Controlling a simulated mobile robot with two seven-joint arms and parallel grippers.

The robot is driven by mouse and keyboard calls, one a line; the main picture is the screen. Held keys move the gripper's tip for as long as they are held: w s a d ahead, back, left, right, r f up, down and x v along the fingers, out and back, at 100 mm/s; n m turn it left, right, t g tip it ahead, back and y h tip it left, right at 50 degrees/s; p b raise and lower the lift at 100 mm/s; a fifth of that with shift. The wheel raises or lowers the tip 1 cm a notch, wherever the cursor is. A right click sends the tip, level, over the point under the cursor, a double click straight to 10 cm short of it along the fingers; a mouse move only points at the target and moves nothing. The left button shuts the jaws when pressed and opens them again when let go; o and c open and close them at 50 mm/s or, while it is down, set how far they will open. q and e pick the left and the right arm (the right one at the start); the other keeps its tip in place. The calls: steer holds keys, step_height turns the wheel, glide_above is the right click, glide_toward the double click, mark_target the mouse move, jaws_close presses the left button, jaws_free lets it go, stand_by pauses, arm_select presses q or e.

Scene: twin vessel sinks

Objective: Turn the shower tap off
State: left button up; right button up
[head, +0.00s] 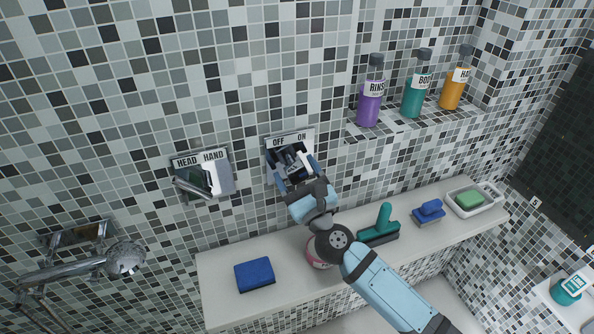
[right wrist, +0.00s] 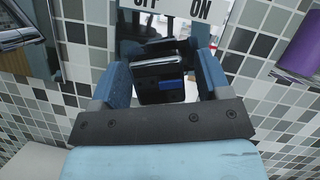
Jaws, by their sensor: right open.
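The shower tap has a square chrome plate (head: 290,137) marked OFF on the left and ON on the right, set in the tiled wall. Its dark, shiny handle (right wrist: 160,72) is between my right gripper's fingers in the right wrist view. My right gripper (head: 291,167) is open, with a blue finger on either side of the handle. I cannot tell whether the fingers touch it. The gripper hides much of the handle in the head view, so which mark it points to is unclear. My left gripper is not in view.
Left of the tap is a HEAD/HAND lever (head: 203,175); a chrome shower head (head: 125,258) is lower left. Several bottles, including a purple one (head: 371,95), stand on a niche shelf at upper right. The ledge (head: 222,262) below holds a blue sponge (head: 255,274), brushes and a soap dish (head: 487,191).

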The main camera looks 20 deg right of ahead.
steer(key=c, duration=0.9)
